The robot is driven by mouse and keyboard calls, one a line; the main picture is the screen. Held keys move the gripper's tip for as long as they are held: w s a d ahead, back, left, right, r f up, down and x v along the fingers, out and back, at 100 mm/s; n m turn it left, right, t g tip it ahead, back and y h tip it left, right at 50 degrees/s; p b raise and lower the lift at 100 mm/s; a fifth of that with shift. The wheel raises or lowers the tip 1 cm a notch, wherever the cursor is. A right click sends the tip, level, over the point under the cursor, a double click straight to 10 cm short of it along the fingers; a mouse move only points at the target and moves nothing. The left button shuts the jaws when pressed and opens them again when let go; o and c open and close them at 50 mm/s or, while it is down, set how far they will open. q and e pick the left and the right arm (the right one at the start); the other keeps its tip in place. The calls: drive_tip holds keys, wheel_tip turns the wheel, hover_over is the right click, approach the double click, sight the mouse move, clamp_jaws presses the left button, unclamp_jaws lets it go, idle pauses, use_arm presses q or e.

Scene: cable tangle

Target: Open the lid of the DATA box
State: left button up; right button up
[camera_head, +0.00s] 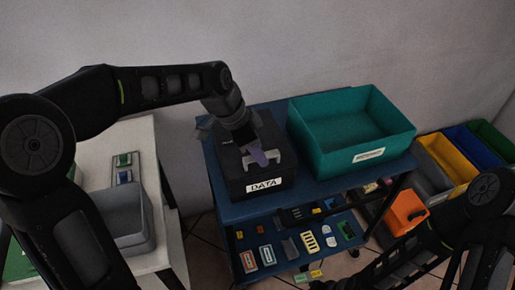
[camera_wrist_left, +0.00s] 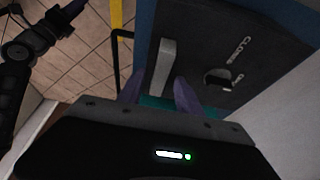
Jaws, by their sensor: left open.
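The DATA box (camera_head: 280,172) is a dark box with a white DATA label on its front, standing on the top of a blue cart. Its lid (camera_wrist_left: 245,50) is dark and looks closed, with a light grey handle (camera_head: 284,159) near the front. In the left wrist view the handle (camera_wrist_left: 164,65) shows as a pale bar. My left gripper (camera_head: 260,157) is open above the lid, its purple fingers (camera_wrist_left: 158,90) to either side of the handle's near end. I cannot tell whether they touch it. My right arm shows at the lower right; its gripper is not clear.
A teal bin (camera_head: 320,145) stands right of the box on the cart (camera_head: 228,208). Small parts lie on the cart's lower shelf. A pale table (camera_head: 150,175) with a grey bin (camera_head: 118,212) is at left. Coloured bins (camera_head: 446,158) stand at right.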

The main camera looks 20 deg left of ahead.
use_arm(q)
drive_tip(key=shift+c, duration=0.3)
clamp_jaws()
idle(1.0)
